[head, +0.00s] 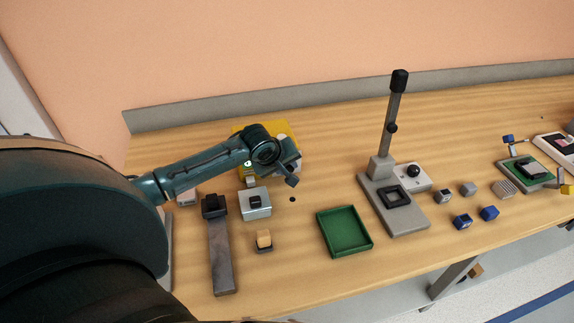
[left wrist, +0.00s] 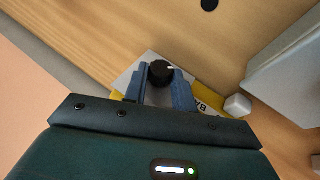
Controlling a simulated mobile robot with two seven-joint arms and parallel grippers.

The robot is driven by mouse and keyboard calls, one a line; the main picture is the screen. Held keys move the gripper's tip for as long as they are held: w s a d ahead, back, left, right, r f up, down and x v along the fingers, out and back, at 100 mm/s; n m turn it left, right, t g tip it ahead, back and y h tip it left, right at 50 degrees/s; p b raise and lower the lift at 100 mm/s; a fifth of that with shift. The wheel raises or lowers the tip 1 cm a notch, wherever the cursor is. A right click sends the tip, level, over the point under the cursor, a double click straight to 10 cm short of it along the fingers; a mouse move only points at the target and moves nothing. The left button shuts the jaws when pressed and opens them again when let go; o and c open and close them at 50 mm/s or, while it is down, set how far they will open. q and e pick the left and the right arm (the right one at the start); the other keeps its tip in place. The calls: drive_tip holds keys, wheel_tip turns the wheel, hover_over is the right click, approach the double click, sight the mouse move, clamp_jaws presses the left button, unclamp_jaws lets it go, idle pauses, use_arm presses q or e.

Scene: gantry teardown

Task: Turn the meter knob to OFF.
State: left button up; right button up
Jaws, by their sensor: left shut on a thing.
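The meter (head: 283,129) is a yellow box with a pale face, on the table at the back left, mostly hidden behind my left arm. In the left wrist view its pale face and yellow edges (left wrist: 205,105) show around my fingers. The black round knob (left wrist: 160,72) has a white pointer mark, directed toward the right of that picture. My left gripper (left wrist: 162,80) is shut on the knob, with one blue finger on each side. In the head view my left gripper (head: 288,168) hides the knob. The lettering is mostly covered, so I cannot read the knob's setting.
A grey box with a black top piece (head: 256,205) stands close in front of the meter. A lever press (head: 393,140) stands upright right of the tray.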

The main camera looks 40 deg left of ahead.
use_arm(q)
drive_tip(key=shift+s+a+f+n+t+h, duration=0.15)
drive_tip(key=shift+n+t+h, duration=0.25)
drive_tip(key=shift+t+h, duration=0.7)
drive_tip(key=o, duration=1)
drive_tip(key=shift+s, duration=0.1)
drive_tip(key=v, duration=1.3)
drive_tip(key=shift+s+d, duration=0.2)
drive_tip(key=shift+d, duration=0.05)
drive_tip(key=shift+f, duration=0.1)
